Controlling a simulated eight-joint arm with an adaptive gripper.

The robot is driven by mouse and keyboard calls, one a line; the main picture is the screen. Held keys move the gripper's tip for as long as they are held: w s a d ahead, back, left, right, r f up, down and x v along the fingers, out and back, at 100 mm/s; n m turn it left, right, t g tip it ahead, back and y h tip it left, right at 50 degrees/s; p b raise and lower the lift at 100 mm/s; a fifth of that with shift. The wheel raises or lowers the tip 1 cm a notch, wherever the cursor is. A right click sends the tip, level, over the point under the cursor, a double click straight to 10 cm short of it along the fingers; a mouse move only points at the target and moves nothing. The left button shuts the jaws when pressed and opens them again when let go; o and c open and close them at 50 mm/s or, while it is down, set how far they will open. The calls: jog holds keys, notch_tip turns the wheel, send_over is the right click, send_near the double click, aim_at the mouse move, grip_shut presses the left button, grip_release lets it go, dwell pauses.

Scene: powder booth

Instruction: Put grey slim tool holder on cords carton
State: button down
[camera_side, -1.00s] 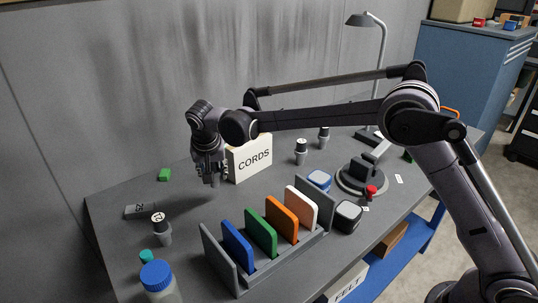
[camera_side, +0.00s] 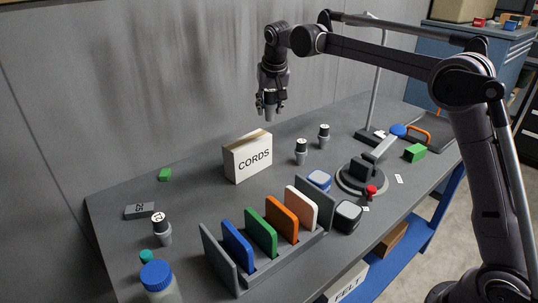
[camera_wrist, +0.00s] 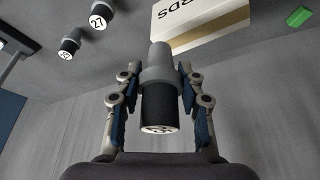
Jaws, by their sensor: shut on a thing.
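The grey slim tool holder (camera_wrist: 158,70), a narrow grey stem with a collar and a black numbered cap, is between my fingers in the wrist view. My gripper (camera_wrist: 160,92) is shut on it around the collar and cap. In the side view my gripper (camera_side: 268,106) hangs in the air above and slightly right of the cords carton; the held holder is hard to make out there. The cords carton (camera_side: 242,163) is a white box with CORDS on its front and a tan strip on top. It also shows at the top of the wrist view (camera_wrist: 210,30), apart from the holder.
Two similar tool holders (camera_side: 301,152) (camera_side: 324,136) stand right of the carton. Another (camera_side: 161,229) stands at front left. A rack (camera_side: 310,240) with coloured plates fills the front. A lamp (camera_side: 374,90) stands at back right. The carton's top looks bare.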

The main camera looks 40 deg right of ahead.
jog(key=d+r, duration=0.4)
jog(key=d, duration=0.1)
send_near(247, 136)
jog(key=shift+w+d, duration=0.35)
jog(key=shift+w, duration=0.35)
jog(key=shift+f, duration=2.1)
jog(key=shift+f, duration=0.1)
jog(key=c, duration=0.8)
grip_release()
